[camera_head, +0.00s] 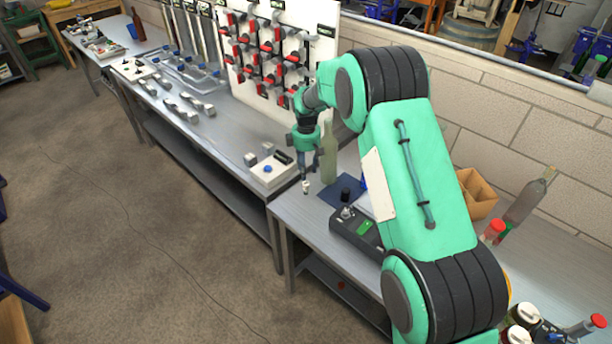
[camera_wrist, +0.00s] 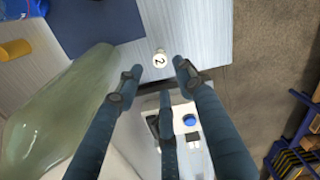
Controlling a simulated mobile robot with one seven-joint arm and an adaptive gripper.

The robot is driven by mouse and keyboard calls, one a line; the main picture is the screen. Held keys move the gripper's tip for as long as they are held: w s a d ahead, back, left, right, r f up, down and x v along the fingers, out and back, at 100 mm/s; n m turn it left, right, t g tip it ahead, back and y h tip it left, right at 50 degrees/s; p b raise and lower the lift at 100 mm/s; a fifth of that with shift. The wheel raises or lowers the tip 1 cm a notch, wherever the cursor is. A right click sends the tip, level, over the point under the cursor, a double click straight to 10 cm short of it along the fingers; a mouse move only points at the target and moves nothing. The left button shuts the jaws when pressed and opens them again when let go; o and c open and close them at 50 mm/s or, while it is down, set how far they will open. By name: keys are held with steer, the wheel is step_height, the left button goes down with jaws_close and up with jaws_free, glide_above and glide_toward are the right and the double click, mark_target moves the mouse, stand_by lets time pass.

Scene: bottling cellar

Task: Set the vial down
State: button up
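The vial (camera_head: 306,187) is small, with a pale cap that reads "2" in the wrist view (camera_wrist: 160,60). It appears to stand upright on the grey table (camera_head: 300,215), close to the table's edge beside the gap to the adjoining bench. My gripper (camera_head: 305,170) points down just above it. In the wrist view my gripper's fingers (camera_wrist: 158,75) are spread, with clear space between the fingertips and the vial. I see no finger touching it. The vial's lower body is mostly hidden under its cap from above.
A tall green bottle (camera_head: 328,155) stands close beside my gripper and fills the left of the wrist view (camera_wrist: 50,110). A white box with a blue button (camera_head: 270,172) sits on the adjoining bench. A black control box (camera_head: 355,232) stands nearer.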

steer(key=shift+r, duration=0.95)
steer(key=s+d+r+m+t, duration=0.1)
steer(key=s+d+r+m, duration=0.1)
steer(key=s+d+r, duration=0.5)
steer(key=s+r+m+t, duration=0.15)
steer(key=s+r, duration=0.35)
steer(key=r, duration=0.6)
steer(key=s+d+r+m, duration=0.35)
steer(key=s+r, duration=0.35)
steer(key=r, duration=0.3)
steer(key=s+d+r+m+t, duration=0.1)
steer(key=s+d+r+m, duration=0.15)
steer(key=s, duration=0.65)
steer(key=s+d+r+m+t, duration=0.1)
steer(key=s+d+r, duration=0.25)
steer(key=s, duration=0.45)
steer(key=s+d+f+m+t, duration=0.1)
steer(key=s+m, duration=0.3)
steer(key=s, duration=1.2)
steer(key=shift+d+f, duration=0.4)
steer(key=shift+d, duration=0.05)
